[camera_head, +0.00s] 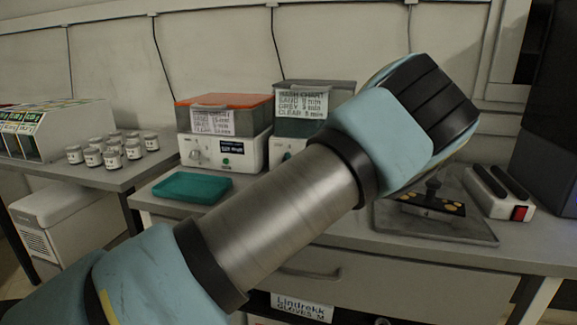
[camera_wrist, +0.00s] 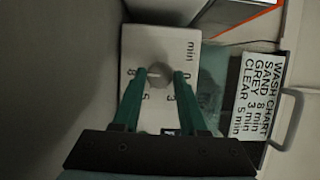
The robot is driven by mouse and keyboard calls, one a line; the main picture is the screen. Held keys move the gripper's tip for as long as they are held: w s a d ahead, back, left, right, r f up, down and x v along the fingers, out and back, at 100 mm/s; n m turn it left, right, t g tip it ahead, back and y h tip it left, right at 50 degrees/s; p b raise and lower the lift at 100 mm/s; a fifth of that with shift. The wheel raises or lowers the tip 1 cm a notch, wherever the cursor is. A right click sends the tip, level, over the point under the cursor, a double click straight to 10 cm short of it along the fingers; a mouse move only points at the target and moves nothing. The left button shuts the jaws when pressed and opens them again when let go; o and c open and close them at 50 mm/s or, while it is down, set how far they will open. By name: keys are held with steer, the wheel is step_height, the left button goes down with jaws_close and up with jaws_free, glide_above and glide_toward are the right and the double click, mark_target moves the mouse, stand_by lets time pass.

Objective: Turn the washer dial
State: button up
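The washer dial (camera_wrist: 159,76) is a round grey knob on a white panel marked 0, 3, 5, 8 and "min" in the wrist view. Its pointer direction is hard to read. My gripper (camera_wrist: 160,74) has its two green fingers on either side of the dial, seemingly with small gaps; contact is unclear. The wash chart (camera_wrist: 262,98) beside the panel reads sand 8 min, grey 3 min, clear 5 min.
An orange-lidded washer (camera_head: 220,148) with its own dial stands close on the left. A green tray (camera_head: 193,187) lies in front of it. Several small jars (camera_head: 112,157) stand on the left table. A dark plate (camera_head: 440,222) and a device with a red switch (camera_head: 497,190) are at right.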

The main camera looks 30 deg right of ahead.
steer(key=o, duration=0.5)
steer(key=shift+c, duration=0.2)
steer(key=b+v, duration=0.1)
steer(key=v, duration=0.9)
steer(key=shift+s+a, duration=0.1)
steer(key=shift+s, duration=0.3)
